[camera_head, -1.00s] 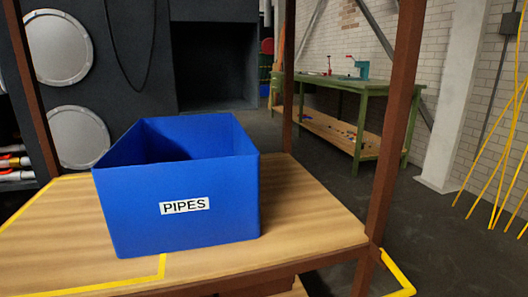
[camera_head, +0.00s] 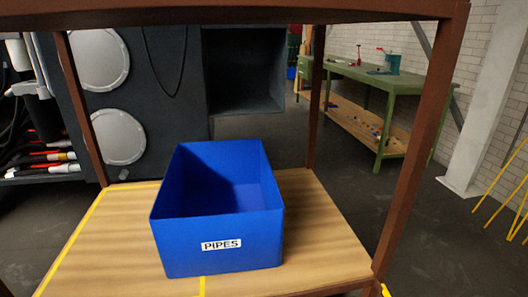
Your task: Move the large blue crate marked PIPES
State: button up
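The large blue crate (camera_head: 180,247) stands upright on a wooden shelf (camera_head: 325,240). It has an open top and a white label reading PIPES (camera_head: 221,245) on its near face. I see no contents on the part of its inside that shows. Yellow tape lines (camera_head: 82,225) mark the shelf to the left of the crate, and one line reaches the front edge below it. My gripper is not in view.
Brown posts (camera_head: 415,140) and a top beam (camera_head: 250,11) frame the shelf. Bare shelf lies right of the crate. A green workbench (camera_head: 385,84) stands at the back right. A dark machine with round grey covers (camera_head: 118,137) stands behind left. Yellow bars (camera_head: 505,190) stand far right.

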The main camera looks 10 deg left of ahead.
aim_at(219, 208)
jog(key=z, duration=0.35)
jog(key=i+l+z, duration=0.15)
jog(key=i+z, duration=0.15)
jog(key=i, duration=0.25)
jog(key=i+z, duration=0.3)
jog(key=i, duration=1.5)
jog(key=i+l, duration=0.1)
jog(key=i, duration=1.2)
jog(key=i+u, duration=0.1)
jog(key=u, duration=0.3)
jog(key=i+u, duration=0.15)
jog(key=u, duration=0.3)
jog(key=i+l+u, duration=0.1)
jog(key=u, duration=0.3)
jog(key=i+l+u, duration=0.1)
jog(key=u, duration=1.5)
